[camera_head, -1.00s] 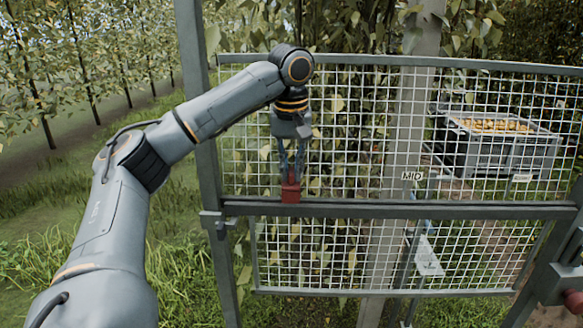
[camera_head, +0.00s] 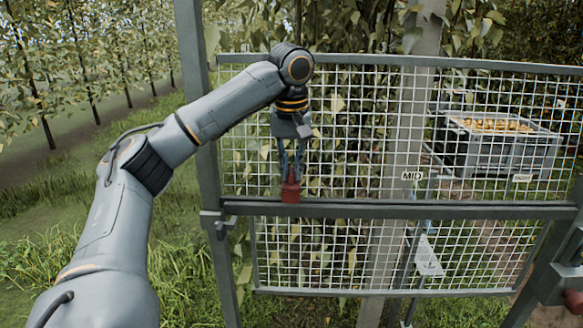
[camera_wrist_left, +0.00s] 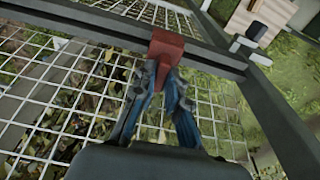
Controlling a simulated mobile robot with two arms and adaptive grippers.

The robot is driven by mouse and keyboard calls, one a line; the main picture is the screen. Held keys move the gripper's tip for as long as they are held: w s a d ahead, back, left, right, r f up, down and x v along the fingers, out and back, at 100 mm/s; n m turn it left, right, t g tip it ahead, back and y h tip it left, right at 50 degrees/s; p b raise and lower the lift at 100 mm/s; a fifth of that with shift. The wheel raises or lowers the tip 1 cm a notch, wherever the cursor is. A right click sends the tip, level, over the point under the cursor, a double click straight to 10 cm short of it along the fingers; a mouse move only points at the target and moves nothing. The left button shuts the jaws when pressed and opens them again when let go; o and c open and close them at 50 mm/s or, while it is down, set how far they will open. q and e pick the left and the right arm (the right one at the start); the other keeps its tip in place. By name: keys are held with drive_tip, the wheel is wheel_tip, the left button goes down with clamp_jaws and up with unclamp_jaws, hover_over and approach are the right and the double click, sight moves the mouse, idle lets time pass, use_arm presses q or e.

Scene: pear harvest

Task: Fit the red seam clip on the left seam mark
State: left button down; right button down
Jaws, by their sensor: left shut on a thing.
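The red seam clip (camera_head: 290,194) is between the fingertips of my left gripper (camera_head: 290,180), which is shut on it. The clip is at the grey middle rail (camera_head: 400,209) of the mesh panel, left of its centre. In the left wrist view the clip (camera_wrist_left: 165,46) overlaps the rail (camera_wrist_left: 110,34), with the gripper's fingers (camera_wrist_left: 160,80) on its near end. Whether the clip is fully seated on the rail I cannot tell. The left seam mark is not seen; the clip and gripper may hide it. A plate reading MID (camera_head: 412,175) is further right, above the rail. My right gripper is not seen.
A grey upright post (camera_head: 205,150) stands left of the gripper. White wire mesh fills the panel above and below the rail. Behind it are leafy branches and a grey crate (camera_head: 480,155) of pears at the right. A small white label (camera_head: 522,178) is near the crate.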

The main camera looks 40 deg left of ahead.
sight(292, 185)
use_arm(q)
drive_tip(key=shift+f, duration=0.2)
drive_tip(key=shift+f+b, duration=0.45)
drive_tip(key=shift+f, duration=0.45)
drive_tip(key=shift+f, duration=1.2)
idle(2.2)
drive_tip(key=c, duration=1.3)
unclamp_jaws()
drive_tip(key=r, duration=0.8)
drive_tip(key=s+d+r, duration=0.1)
drive_tip(key=r, duration=0.3)
